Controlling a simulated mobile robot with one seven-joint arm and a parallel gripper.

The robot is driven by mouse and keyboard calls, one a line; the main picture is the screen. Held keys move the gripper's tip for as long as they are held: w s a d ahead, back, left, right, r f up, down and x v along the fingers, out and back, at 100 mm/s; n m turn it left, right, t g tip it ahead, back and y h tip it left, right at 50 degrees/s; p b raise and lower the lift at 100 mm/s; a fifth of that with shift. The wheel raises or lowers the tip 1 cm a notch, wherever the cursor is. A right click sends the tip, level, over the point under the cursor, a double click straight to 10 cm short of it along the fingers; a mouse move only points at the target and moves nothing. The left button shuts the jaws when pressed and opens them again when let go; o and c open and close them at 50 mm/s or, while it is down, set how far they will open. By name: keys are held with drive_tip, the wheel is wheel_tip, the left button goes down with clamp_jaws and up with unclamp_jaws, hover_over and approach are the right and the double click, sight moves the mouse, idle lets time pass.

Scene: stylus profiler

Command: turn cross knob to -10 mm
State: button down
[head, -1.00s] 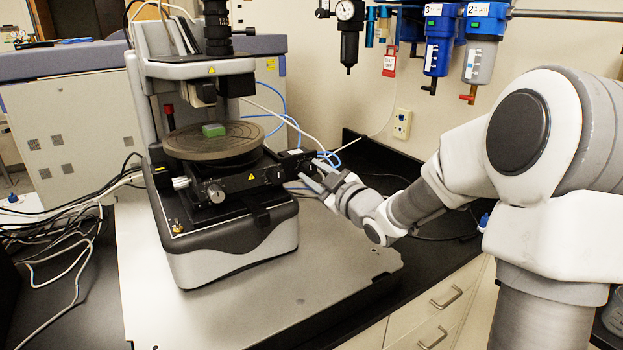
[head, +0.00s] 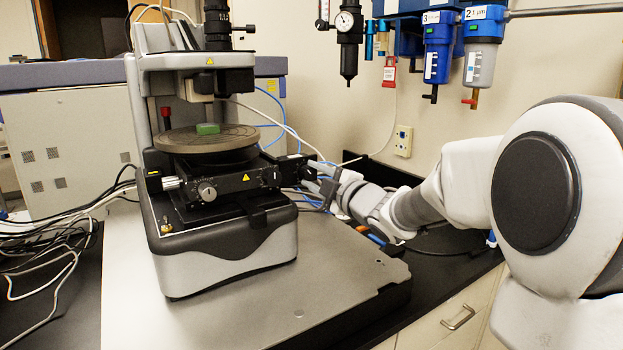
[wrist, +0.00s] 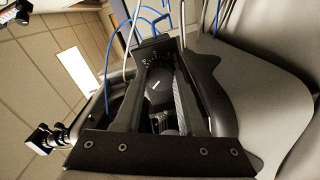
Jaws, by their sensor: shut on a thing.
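The cross knob (wrist: 157,91) is a dark round knob with a white pointer line and small scale marks around it, seen in the wrist view on the end of the profiler's stage. My gripper (wrist: 163,68) has one finger on each side of the knob and is shut on it. In the head view my gripper (head: 315,180) meets the right end of the black stage block (head: 255,178). There the knob is hidden by the fingers. The scale numbers are too small to read.
The stylus profiler (head: 228,255) stands on a grey plate (head: 300,290). Its round stage (head: 180,145) carries a green sample (head: 207,128). Another knob (head: 207,192) faces forward. Blue and white cables run behind my gripper. Air filters (head: 437,50) hang on the wall.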

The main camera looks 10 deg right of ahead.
drive_tip(key=shift+f+n+b, duration=0.3)
drive_tip(key=shift+n+b, duration=0.2)
drive_tip(key=shift+b, duration=0.5)
drive_tip(key=n+b, duration=0.2)
drive_tip(key=shift+b, duration=0.3)
drive_tip(key=n+b, duration=0.3)
drive_tip(key=shift+r+n+b, duration=0.15)
drive_tip(key=shift+n+b, duration=0.65)
drive_tip(key=shift+b, duration=0.05)
drive_tip(key=shift+r, duration=0.15)
drive_tip(key=c, duration=0.5)
unclamp_jaws()
